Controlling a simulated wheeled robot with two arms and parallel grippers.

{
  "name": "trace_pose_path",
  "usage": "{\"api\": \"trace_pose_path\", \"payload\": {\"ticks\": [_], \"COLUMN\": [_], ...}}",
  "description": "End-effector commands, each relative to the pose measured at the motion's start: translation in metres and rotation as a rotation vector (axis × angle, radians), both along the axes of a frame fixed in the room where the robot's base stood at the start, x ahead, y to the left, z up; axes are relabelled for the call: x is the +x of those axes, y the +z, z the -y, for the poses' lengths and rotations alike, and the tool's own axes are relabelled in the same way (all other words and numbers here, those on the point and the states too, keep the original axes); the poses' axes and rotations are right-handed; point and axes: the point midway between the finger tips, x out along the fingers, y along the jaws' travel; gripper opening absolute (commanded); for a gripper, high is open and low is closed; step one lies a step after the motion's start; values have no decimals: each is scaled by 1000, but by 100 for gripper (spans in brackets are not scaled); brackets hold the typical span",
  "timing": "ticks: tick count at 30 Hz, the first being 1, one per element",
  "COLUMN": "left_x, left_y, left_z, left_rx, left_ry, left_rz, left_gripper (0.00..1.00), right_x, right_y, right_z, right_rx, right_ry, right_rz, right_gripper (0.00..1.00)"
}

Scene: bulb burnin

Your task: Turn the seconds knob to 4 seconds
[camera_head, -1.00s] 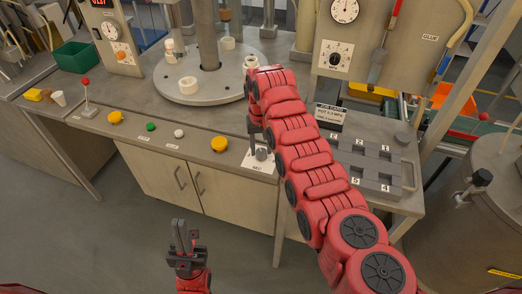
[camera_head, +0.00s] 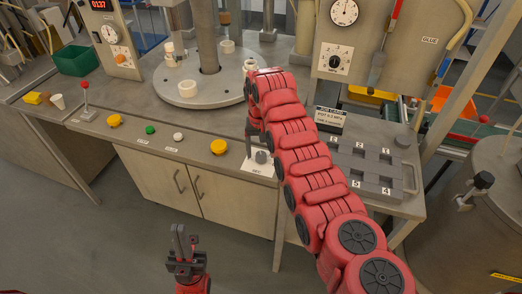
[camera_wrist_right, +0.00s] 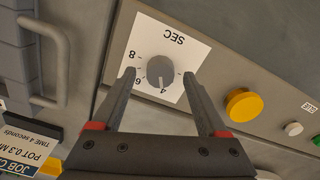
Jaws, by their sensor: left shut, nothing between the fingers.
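The seconds knob (camera_wrist_right: 160,72) is a grey round knob on a white plate marked SEC (camera_wrist_right: 178,40), upside down in the right wrist view, with 8, 6 and 4 printed around it. A pale line on the knob appears to face the 4. My right gripper (camera_wrist_right: 163,98) is open, with one finger on each side of the knob and visible gaps. In the head view the knob (camera_head: 262,157) is at the bench's front right, partly covered by my right gripper (camera_head: 255,140). My left gripper (camera_head: 181,232) is shut and empty in front of the bench.
Yellow (camera_head: 218,146), white (camera_head: 178,137) and green (camera_head: 150,130) buttons line the bench front. A job card (camera_head: 330,115) stands near the knob, beside a grey numbered tray (camera_head: 370,168). Another dial, marked MPa (camera_head: 333,62), is on the upright panel behind.

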Motion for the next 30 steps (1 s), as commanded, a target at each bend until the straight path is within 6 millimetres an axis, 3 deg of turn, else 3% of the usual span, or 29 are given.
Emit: {"api": "trace_pose_path", "payload": {"ticks": [8, 13, 25, 27, 30], "left_x": [0, 0, 0, 0, 0], "left_y": [0, -4, -15, 12, 31], "left_z": [0, 0, 0, 0, 0], "left_rx": [0, 0, 0, 0, 0], "left_ry": [0, 0, 0, 0, 0], "left_rz": [0, 0, 0, 0, 0], "left_gripper": [0, 0, 0, 0, 0], "right_x": [0, 1, 0, -1, 0], "right_y": [1, 15, 90, 117, 137], "right_z": [0, 0, 0, -1, 0], "right_rx": [0, 1, 1, 0, 0], "right_ry": [0, 0, 0, 2, 0], "right_rz": [0, 4, 2, -1, -1], "right_gripper": [76, 76, 76, 76, 76]}}
